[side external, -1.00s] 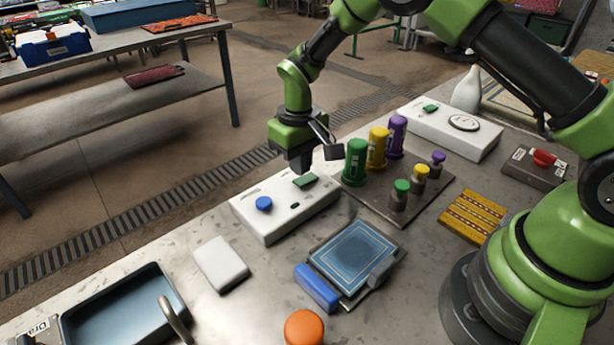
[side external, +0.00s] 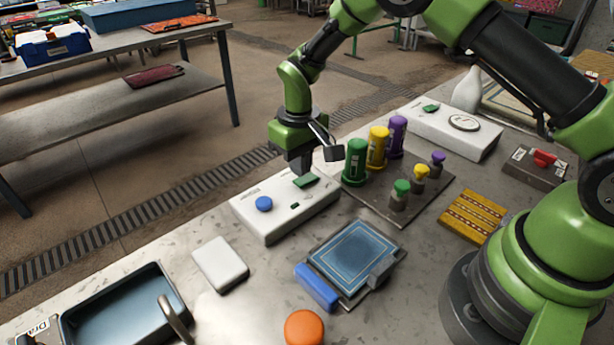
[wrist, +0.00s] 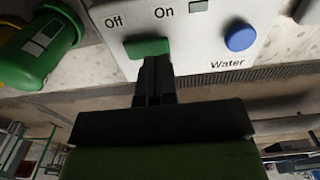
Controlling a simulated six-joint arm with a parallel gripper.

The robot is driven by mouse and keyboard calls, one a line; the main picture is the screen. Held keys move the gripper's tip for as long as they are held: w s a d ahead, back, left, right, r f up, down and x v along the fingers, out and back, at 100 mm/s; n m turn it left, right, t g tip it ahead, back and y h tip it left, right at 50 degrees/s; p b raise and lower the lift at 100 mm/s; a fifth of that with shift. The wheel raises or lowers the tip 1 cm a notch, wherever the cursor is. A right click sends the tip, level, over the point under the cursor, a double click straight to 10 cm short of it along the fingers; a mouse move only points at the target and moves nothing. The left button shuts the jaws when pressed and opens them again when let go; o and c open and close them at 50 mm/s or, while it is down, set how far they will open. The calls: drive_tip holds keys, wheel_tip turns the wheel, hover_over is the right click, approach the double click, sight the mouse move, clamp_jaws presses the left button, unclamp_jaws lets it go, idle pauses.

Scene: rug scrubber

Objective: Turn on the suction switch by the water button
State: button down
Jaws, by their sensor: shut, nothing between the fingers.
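The white control box (side external: 265,222) stands on the metal table with a round blue water button (side external: 263,204) and a green suction switch (side external: 307,181) on top. In the wrist view, the blue button (wrist: 240,37) is by the label "Water". The green switch (wrist: 147,47) lies below the labels "Off" and "On"; I cannot tell which setting it is at. My gripper (side external: 303,170) is shut and empty, pointing down at the switch. In the wrist view, its fingertips (wrist: 156,66) overlap the switch's edge; whether they touch is unclear.
A small dull green indicator (wrist: 198,6) is near "On". Green (side external: 355,162), yellow (side external: 378,148) and purple (side external: 397,137) canisters stand close right of my gripper. A blue-topped pad (side external: 355,255) lies in front of the box, and a white block (side external: 220,264) to its left.

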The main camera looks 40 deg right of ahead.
drive_tip(key=shift+f, duration=1.2)
idle(0.4)
drive_tip(key=shift+r, duration=3.55)
drive_tip(key=shift+r, duration=0.2)
wheel_tip(320, 180, up, 8)
drive_tip(key=t, duration=0.1)
hover_over(301, 181)
drive_tip(key=s, duration=0.2)
drive_tip(key=s+d+r+m+t+y, duration=0.1)
drive_tip(key=s+d+r+m+t, duration=0.1)
drive_tip(key=s+r, duration=0.55)
drive_tip(key=s+r+m+t+y, duration=0.1)
drive_tip(key=s+r+t, duration=0.3)
drive_tip(key=s, duration=1)
drive_tip(key=shift+s+m, duration=0.2)
drive_tip(key=shift+m, duration=0.3)
